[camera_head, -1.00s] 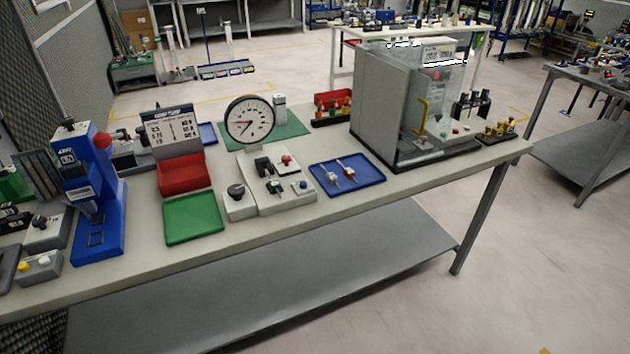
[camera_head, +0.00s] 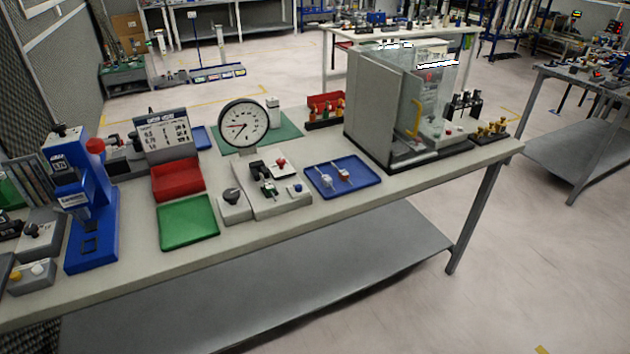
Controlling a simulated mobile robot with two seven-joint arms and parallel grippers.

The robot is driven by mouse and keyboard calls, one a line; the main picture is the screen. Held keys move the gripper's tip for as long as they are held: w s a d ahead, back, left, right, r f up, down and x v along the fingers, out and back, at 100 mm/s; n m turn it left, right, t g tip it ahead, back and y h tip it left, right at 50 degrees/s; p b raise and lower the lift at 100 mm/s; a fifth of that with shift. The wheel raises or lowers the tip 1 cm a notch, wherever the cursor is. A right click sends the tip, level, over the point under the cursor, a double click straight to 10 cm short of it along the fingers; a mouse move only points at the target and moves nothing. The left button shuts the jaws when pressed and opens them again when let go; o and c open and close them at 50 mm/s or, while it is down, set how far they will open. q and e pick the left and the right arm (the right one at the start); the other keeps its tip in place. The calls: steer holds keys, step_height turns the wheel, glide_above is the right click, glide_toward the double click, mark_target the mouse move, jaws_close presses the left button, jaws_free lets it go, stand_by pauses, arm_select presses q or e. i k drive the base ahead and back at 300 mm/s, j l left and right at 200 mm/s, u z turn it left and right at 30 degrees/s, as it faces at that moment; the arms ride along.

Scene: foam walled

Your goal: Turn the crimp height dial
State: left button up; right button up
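A blue bench press (camera_head: 90,215) with a small display and a red knob on top stands at the left of the table. A dark knob on a grey box (camera_head: 38,232) is beside it. Another dark knob on a light grey box (camera_head: 232,206) sits right of the green tray. I cannot tell which knob is the crimp height dial. A sign board (camera_head: 166,133) with rows of figures stands behind the red bin. A round gauge (camera_head: 243,124) with a red needle stands upright near the middle. Neither of my grippers is in view.
The grey table (camera_head: 330,218) has a free front strip. On it are a green tray (camera_head: 188,222), a red bin (camera_head: 178,179), a blue tray (camera_head: 342,177) with small parts, and a clear-fronted enclosure (camera_head: 385,115). The floor (camera_head: 530,270) in front at right is clear.

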mark_target(59, 128)
steer(key=u, duration=1.35)
